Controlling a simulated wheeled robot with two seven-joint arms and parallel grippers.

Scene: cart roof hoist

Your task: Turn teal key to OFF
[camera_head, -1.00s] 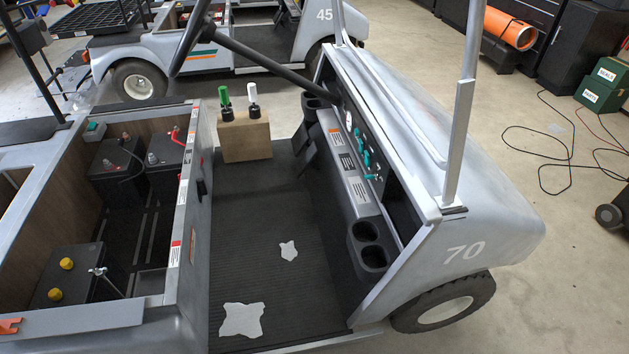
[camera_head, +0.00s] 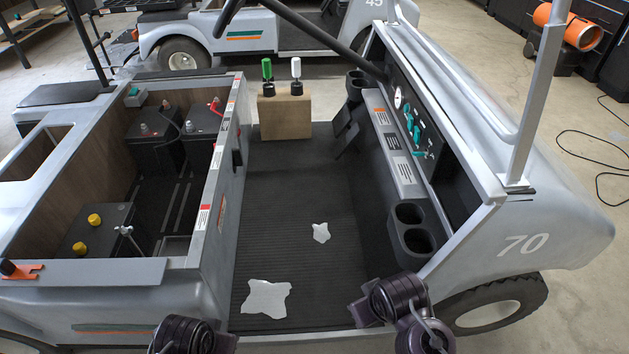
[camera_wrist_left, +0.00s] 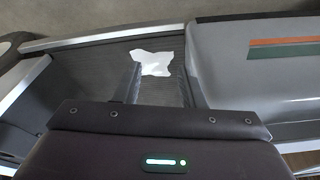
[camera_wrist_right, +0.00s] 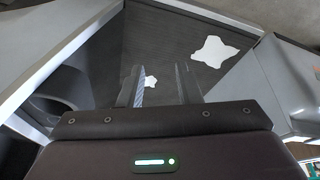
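Small teal controls (camera_head: 416,134) sit in a row on the dark dash panel (camera_head: 434,128) of the cart marked 70. The lowest one (camera_head: 425,154) sticks out sideways and may be the key; it is too small to read its setting or any OFF label. My left gripper (camera_wrist_left: 160,82) is open and empty above the cart's near edge, with a white patch beyond its fingers. My right gripper (camera_wrist_right: 158,82) is open and empty over the floor mat, near the cup holder. Both are well apart from the dash. In the head view only my arm parts show at the bottom edge.
Cup holders (camera_head: 411,228) jut out below. A wooden block (camera_head: 284,115) with green and white handles stands on the floor mat (camera_head: 300,190). An open battery bay lies left.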

